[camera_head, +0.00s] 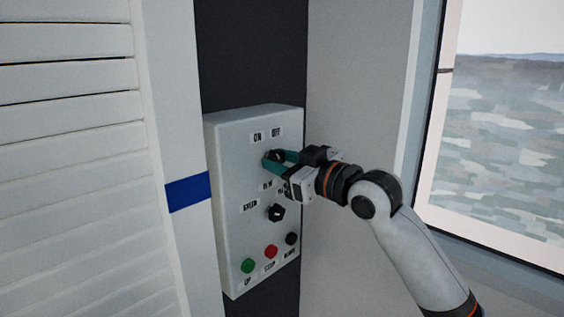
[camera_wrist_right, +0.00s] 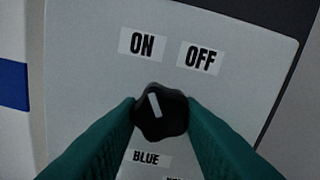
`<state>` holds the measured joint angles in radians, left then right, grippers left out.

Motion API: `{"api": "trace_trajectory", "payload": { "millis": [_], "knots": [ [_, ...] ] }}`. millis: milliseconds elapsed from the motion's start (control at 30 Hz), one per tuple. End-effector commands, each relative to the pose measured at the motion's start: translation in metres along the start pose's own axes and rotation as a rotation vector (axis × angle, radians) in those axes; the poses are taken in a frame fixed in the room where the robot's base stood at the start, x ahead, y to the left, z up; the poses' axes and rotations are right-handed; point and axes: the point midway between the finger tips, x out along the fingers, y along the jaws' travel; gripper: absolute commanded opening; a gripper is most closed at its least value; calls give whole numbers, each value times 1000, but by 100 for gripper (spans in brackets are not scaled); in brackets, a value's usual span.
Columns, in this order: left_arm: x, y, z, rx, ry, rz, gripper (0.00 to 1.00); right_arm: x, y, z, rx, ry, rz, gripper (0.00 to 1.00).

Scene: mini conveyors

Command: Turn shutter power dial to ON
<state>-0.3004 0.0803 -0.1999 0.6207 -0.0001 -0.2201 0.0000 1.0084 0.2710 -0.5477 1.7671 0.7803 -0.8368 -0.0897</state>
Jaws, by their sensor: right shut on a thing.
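The shutter power dial (camera_wrist_right: 161,113) is a black knob with a white pointer line, below the ON label (camera_wrist_right: 142,44) and the OFF label (camera_wrist_right: 200,58). Its pointer leans up and slightly left, toward the ON label. My right gripper (camera_head: 272,160) reaches the control box (camera_head: 226,180) from the right. Its green fingers, also in the wrist view (camera_wrist_right: 160,117), are shut on the dial from both sides. In the head view the fingers partly hide the dial. My left gripper is not in view.
Lower on the box are a second black dial (camera_head: 276,212), a green button (camera_head: 248,265), a red button (camera_head: 271,251) and a black button (camera_head: 291,239). A white slatted shutter (camera_head: 70,170) stands at left, and a window (camera_head: 505,130) at right.

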Motion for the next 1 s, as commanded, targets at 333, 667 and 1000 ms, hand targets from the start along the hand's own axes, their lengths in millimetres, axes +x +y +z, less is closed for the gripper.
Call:
{"api": "trace_trajectory", "payload": {
  "millis": [333, 667, 1000],
  "knots": [
    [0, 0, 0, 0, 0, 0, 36, 0, 0, 0, -2, 0, -1, 54],
    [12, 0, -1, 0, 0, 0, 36, -26, 0, -4, -3, -1, -2, 54],
    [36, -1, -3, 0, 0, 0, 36, -96, 0, -3, -5, 0, -3, 54]
  ]
}}
